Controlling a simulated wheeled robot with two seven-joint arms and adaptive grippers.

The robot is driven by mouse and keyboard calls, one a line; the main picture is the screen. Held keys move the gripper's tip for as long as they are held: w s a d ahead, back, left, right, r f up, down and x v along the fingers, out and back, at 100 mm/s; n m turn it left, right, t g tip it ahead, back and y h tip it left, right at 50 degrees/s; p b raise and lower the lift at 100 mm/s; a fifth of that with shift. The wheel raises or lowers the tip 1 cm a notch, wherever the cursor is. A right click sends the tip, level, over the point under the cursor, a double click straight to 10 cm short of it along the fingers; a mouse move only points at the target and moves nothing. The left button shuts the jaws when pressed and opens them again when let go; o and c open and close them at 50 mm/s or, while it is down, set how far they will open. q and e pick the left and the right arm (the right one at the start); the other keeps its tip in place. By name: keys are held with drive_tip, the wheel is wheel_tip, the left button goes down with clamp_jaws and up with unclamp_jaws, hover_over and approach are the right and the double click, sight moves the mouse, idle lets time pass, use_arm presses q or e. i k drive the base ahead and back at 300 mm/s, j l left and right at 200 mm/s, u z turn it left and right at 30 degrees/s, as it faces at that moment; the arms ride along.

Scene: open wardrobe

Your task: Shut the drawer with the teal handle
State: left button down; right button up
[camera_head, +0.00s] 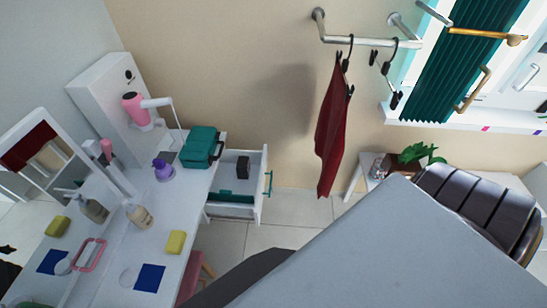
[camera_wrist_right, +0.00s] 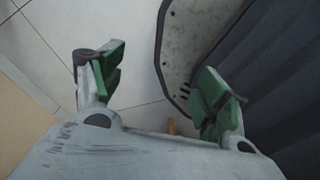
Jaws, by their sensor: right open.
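The white drawer (camera_head: 258,203) stands pulled out from the right end of the white dressing table (camera_head: 205,190). Its teal handle (camera_head: 268,184) is upright on the front panel, facing right. A small dark item and a teal item lie inside the drawer. My right gripper (camera_wrist_right: 160,85) shows in the right wrist view, with its green-padded fingers apart and nothing between them. Light floor tiles lie beyond it. The drawer does not show in that view. My left gripper is not in view.
A teal case (camera_head: 200,147) sits on the table near the drawer. A red cloth (camera_head: 332,130) hangs from a wall rail. A pink stool (camera_head: 192,280) stands below the table edge. Tiled floor is free right of the drawer. A large grey part of mine covers the lower right.

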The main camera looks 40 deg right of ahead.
sight(224, 177)
drive_tip(key=i+l+z, duration=0.15)
drive_tip(key=z, duration=0.3)
drive_tip(key=i+l+z, duration=0.2)
drive_tip(key=l+z, duration=0.2)
